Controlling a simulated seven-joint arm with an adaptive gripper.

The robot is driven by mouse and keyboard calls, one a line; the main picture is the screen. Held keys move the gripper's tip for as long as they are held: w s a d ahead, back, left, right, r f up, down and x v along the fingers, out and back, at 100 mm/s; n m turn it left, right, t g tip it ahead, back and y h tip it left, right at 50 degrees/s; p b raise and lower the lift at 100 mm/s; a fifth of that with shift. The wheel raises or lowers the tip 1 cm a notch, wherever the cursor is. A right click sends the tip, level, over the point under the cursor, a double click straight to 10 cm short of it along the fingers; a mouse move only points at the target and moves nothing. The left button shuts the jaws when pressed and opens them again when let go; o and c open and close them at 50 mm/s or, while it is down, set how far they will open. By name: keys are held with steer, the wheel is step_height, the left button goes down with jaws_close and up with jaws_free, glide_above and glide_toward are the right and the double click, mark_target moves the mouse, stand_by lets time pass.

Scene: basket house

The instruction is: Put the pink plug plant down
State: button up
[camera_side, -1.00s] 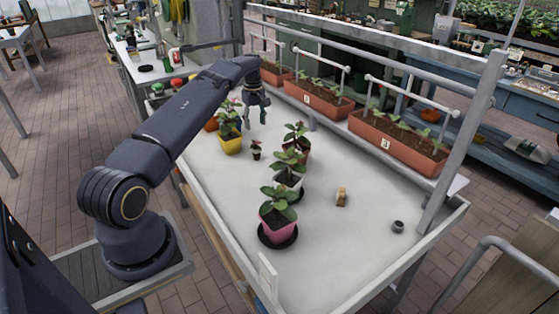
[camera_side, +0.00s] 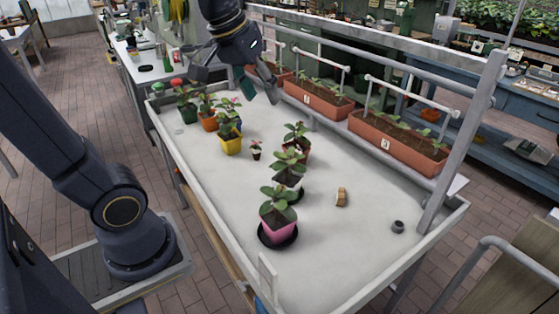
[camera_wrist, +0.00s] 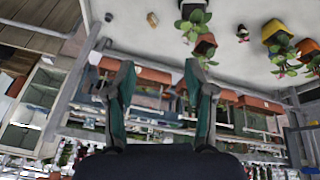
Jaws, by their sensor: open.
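A tiny plug plant (camera_side: 256,150) with a pale, pinkish top stands upright in a small dark pot on the pale bench, right of the yellow pot. It also shows in the wrist view (camera_wrist: 243,33) near the top. A larger pink pot with a leafy plant (camera_side: 278,229) stands on a black saucer at the bench's front. My gripper (camera_side: 262,90) is open and empty, raised above the bench's far end and well apart from the plug plant. In the wrist view, its two green fingers (camera_wrist: 158,68) are spread with nothing between them.
Green (camera_side: 187,113), orange (camera_side: 209,123) and yellow (camera_side: 231,145) pots cluster at the far left. Two more potted plants stand behind the pink pot. A wooden block (camera_side: 341,197) and small dark pot (camera_side: 398,227) lie right. Planters (camera_side: 318,106) and rails line the back edge.

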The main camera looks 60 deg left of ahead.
steer(key=s+d+f+m+t, duration=0.1)
steer(key=s+d+f+m, duration=0.3)
steer(key=s, duration=0.5)
steer(key=shift+s+d+f, duration=0.15)
steer(key=shift+f, duration=0.3)
stand_by(0.4)
